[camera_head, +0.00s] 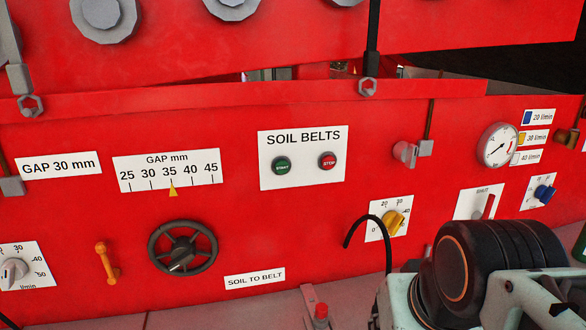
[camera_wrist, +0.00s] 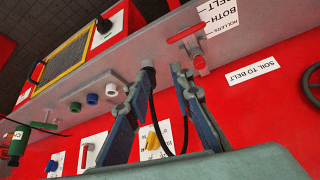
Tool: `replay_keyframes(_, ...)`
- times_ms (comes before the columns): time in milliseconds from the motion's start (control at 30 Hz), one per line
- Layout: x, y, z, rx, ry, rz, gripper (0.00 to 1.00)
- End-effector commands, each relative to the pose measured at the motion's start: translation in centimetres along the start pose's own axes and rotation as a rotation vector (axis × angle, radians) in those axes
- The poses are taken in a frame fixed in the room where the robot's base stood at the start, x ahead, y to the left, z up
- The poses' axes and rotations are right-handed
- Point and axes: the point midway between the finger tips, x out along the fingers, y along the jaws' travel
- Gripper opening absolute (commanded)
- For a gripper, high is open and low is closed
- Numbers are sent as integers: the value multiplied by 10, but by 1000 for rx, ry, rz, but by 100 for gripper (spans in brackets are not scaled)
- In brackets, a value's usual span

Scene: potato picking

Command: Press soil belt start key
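The white SOIL BELTS plate (camera_head: 303,180) is on the red machine panel near the middle of the head view. Its round green START key (camera_head: 281,166) is on the left and its red STOP key (camera_head: 328,160) on the right. Neither key shows in the wrist view. My gripper (camera_wrist: 143,80) is in the wrist view with its two fingers spread apart and no object held between them. Its fingertips cannot be made out in the head view, where my arm is at the lower right, below and right of the START key.
A handwheel (camera_head: 183,248) and an orange handle (camera_head: 107,263) project from the panel below left of the keys. A yellow knob (camera_head: 393,222) and a black cable (camera_head: 372,220) are at lower right. A red lever (camera_wrist: 196,50) sits on the grey ledge. The panel around the keys is clear.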

Motion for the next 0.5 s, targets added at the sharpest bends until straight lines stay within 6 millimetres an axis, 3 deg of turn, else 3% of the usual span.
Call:
replay_keyframes(167,0,0,0,0,0,0,0)
replay_keyframes(500,0,0,0,0,0,0,0)
